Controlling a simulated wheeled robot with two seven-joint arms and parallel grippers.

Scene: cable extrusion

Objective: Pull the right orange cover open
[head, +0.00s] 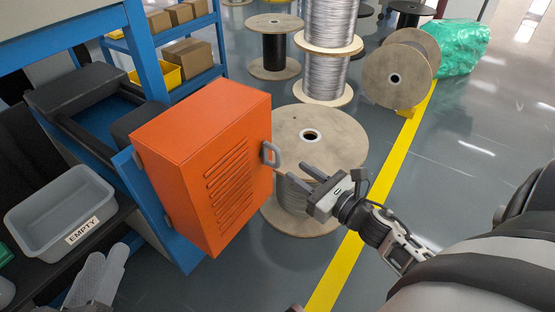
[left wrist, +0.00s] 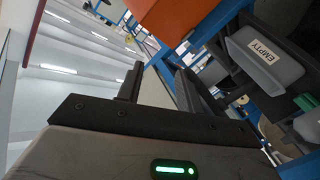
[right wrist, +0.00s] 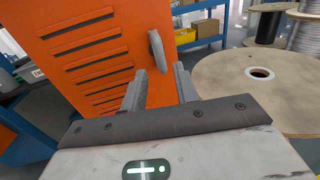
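The orange cover (head: 210,165) is a slotted box front on a blue frame, left of centre in the head view. It looks closed. Its grey handle (head: 270,153) stands out at the right edge. My right gripper (head: 296,172) is open and empty, just right of and below the handle. In the right wrist view the handle (right wrist: 157,50) lies beyond the gap between the fingertips (right wrist: 160,70), apparently not gripped. My left gripper (left wrist: 157,72) is open and empty in the left wrist view. An orange surface (left wrist: 178,15) shows above it there.
A grey bin marked EMPTY (head: 60,205) sits on a dark shelf at left. A large wooden spool (head: 335,140) stands behind my right gripper. Blue shelving (head: 148,55) with cartons is at the back. Open floor lies right of the yellow line (head: 345,265).

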